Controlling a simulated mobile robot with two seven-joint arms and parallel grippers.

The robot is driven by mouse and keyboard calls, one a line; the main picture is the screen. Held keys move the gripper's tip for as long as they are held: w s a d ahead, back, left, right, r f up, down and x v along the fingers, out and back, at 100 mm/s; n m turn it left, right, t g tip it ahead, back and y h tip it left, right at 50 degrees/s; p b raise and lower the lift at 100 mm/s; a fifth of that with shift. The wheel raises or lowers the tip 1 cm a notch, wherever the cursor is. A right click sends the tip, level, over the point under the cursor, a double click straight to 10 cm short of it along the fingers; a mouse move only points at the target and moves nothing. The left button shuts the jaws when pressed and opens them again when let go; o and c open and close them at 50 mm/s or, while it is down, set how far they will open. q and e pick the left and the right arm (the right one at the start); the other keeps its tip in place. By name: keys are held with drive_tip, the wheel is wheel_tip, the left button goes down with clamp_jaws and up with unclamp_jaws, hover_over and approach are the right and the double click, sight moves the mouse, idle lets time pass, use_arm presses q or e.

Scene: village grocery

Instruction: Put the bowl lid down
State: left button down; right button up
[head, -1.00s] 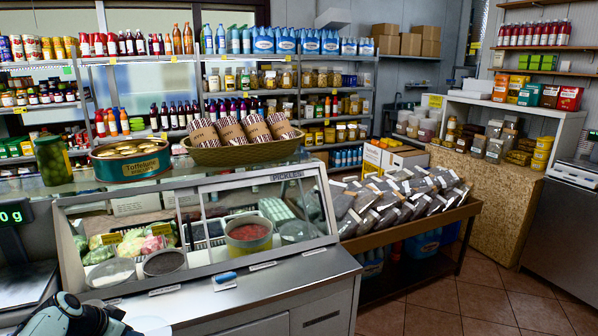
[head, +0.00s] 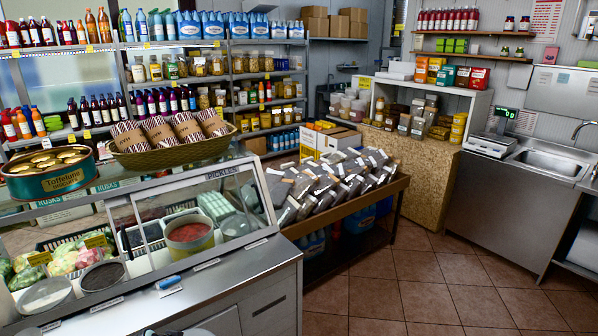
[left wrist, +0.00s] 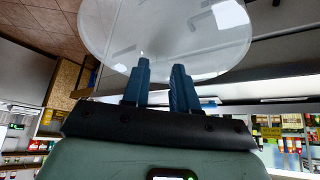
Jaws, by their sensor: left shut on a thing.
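The bowl lid (left wrist: 165,35) is a clear round disc, seen at the top of the left wrist view. My left gripper (left wrist: 161,82) has its blue fingers shut on the lid's near edge and holds it up, clear of any surface I can see. In the head view neither the lid nor the gripper can be made out clearly; only a small pale shape shows at the bottom edge. Bowls sit in the glass counter: one with red contents (head: 190,238), a dark one (head: 102,276) and a white one (head: 45,295). My right gripper is not in view.
The steel counter ledge (head: 225,272) has a blue-handled item (head: 168,282) and labels on it. A wicker basket (head: 172,155) and a Toffelino tin (head: 48,176) stand on the counter top. A rack of bags (head: 330,185), a scale (head: 490,142) and a sink (head: 550,160) stand right. Floor is clear there.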

use_arm(q)
drive_tip(key=d, duration=0.2)
drive_tip(key=d+p, duration=0.1)
drive_tip(key=d, duration=0.4)
drive_tip(key=shift+s+f+p, duration=0.2)
drive_tip(key=shift+s+p, duration=0.15)
drive_tip(key=s+d+p, duration=0.3)
drive_tip(key=s+d, duration=0.2)
drive_tip(key=d, duration=0.3)
drive_tip(key=shift+d, duration=0.25)
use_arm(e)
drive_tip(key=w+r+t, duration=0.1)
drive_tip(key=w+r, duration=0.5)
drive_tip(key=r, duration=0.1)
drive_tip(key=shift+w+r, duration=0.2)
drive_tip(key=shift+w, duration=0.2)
